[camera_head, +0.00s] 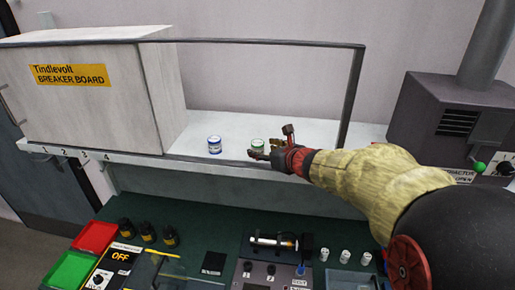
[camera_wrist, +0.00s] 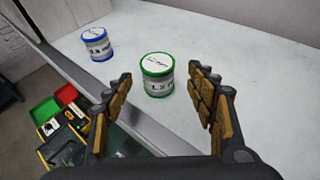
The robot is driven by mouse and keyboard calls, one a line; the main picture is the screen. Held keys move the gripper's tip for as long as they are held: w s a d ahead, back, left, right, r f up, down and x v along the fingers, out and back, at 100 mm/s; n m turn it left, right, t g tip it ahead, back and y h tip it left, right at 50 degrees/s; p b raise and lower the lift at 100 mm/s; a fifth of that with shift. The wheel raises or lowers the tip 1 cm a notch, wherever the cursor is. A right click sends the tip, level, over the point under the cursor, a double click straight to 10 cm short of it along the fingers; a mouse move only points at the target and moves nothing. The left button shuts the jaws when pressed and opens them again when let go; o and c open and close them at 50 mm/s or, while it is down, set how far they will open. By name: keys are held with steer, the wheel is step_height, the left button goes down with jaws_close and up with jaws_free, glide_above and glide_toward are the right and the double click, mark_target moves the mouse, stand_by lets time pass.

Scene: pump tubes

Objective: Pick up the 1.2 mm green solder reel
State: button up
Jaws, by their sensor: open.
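The green solder reel (camera_wrist: 158,75) stands upright on the white shelf, with a green rim and a white label that partly reads "1.2". In the head view the green reel (camera_head: 257,145) is just left of my gripper. My gripper (camera_head: 268,147) is open and empty. In the wrist view its two fingers (camera_wrist: 160,98) are spread, with the reel ahead between their tips. I cannot tell that either finger touches it. A blue-rimmed reel (camera_wrist: 97,44) stands to the left on the same shelf; it also shows in the head view (camera_head: 214,145).
The shelf (camera_head: 230,125) has a dark metal frame bar (camera_head: 260,41) above and a white breaker board box (camera_head: 90,100) at left. Below is a green bench with red (camera_head: 95,237) and green bins, dark bottles and instruments. A grey extractor (camera_head: 455,115) stands at right.

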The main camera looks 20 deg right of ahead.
mark_target(261, 147)
steer(key=x, duration=0.4)
steer(key=shift+a+r, duration=0.1)
steer(key=shift+r, duration=0.05)
steer(key=shift+c, duration=0.4)
steer(key=shift+c, duration=0.5)
steer(key=shift+r, duration=0.1)
steer(key=c, duration=1.3)
